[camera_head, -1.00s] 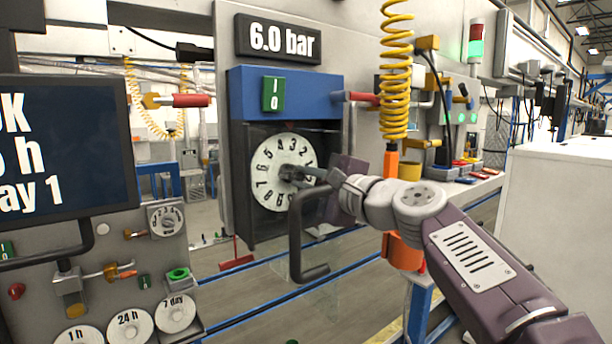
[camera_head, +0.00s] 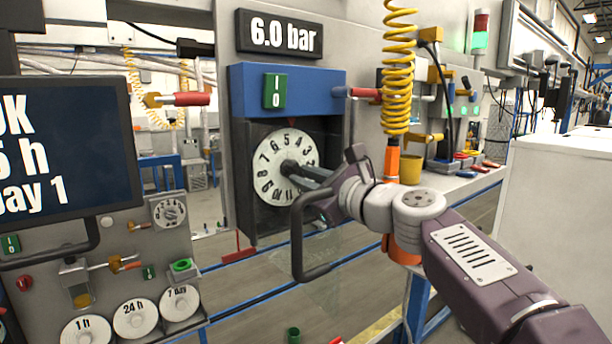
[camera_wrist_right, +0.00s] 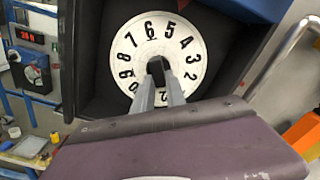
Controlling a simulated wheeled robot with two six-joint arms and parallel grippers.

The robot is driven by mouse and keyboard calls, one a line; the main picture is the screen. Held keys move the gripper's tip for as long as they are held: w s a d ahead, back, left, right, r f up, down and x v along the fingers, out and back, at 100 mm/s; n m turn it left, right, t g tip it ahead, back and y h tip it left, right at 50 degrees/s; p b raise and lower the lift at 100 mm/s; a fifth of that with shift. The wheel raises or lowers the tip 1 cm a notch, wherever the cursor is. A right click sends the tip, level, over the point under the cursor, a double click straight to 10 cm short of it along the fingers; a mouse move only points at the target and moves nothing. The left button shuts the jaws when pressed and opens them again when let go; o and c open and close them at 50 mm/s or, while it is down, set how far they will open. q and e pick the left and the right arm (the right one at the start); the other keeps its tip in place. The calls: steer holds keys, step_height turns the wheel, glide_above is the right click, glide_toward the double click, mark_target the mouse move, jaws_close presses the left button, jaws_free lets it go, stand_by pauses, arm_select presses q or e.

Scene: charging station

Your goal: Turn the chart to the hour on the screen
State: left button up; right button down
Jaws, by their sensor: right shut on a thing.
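The chart (camera_head: 268,176) is a white disc with black hour numbers, set in a black recess under a blue housing. A small red mark (camera_head: 292,122) sits above it, with the 5 nearest below. The chart also fills the top of the right wrist view (camera_wrist_right: 122,60). My right gripper (camera_head: 292,168) is shut on the dark hub at the chart's centre; its fingers (camera_wrist_right: 158,85) hide the lower numbers. The screen (camera_head: 65,150) at the left shows "5 h" and "Day 1", cut off by the picture edge, so leading characters are hidden. My left gripper is out of view.
A black bent handle (camera_head: 298,235) stands in front of the recess, close to my right wrist. A yellow coiled hose (camera_head: 398,80) hangs right of the housing. Spare discs marked 1 h (camera_head: 85,330), 24 h (camera_head: 135,318) and 7 day (camera_head: 180,303) sit lower left.

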stand_by(0.4)
steer(key=c, duration=1.4)
jaws_free()
steer(key=shift+o, duration=0.2)
